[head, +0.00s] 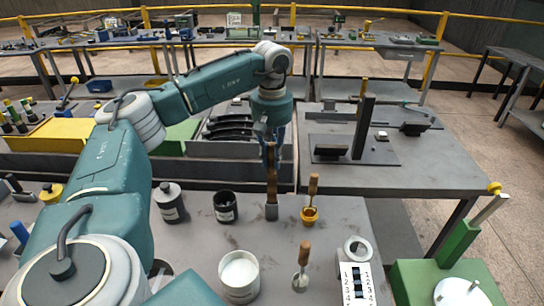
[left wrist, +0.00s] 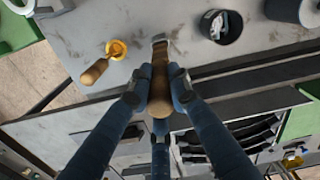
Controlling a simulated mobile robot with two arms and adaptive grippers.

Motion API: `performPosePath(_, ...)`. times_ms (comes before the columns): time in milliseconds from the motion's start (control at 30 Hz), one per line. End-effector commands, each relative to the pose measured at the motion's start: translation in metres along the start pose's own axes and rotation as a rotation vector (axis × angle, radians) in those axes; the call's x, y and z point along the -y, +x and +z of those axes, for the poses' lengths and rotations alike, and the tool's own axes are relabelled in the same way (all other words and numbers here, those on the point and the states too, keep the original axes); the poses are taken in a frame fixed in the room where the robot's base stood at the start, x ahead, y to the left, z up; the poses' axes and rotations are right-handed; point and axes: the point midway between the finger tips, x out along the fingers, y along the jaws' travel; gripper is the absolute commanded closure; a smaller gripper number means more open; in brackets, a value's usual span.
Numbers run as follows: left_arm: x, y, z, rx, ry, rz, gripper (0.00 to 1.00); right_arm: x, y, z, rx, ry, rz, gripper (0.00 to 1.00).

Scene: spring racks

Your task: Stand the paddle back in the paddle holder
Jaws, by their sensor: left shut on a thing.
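My left gripper (head: 271,150) is shut on the paddle (head: 272,183), a brown wooden piece held roughly upright above the near bench. In the left wrist view, the gripper (left wrist: 160,90) has its fingers around the rounded top of the paddle (left wrist: 160,95). The paddle's lower end meets a small grey block (head: 272,211), which looks like the paddle holder; it also shows in the left wrist view (left wrist: 159,39). I cannot tell how deep the paddle sits in it. My right gripper is not in view.
A white-filled tin (head: 239,287), another wooden-handled tool (head: 303,263) and a ring (head: 357,249) are nearer.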

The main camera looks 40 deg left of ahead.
Motion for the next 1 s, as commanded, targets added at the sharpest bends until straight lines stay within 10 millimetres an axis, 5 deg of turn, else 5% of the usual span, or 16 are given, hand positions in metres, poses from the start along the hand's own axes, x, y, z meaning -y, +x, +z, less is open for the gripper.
performPosePath(1000, 0.0, 0.021, 0.0, 0.0, 0.0, 0.001, 1.0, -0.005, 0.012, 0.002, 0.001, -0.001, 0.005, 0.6)
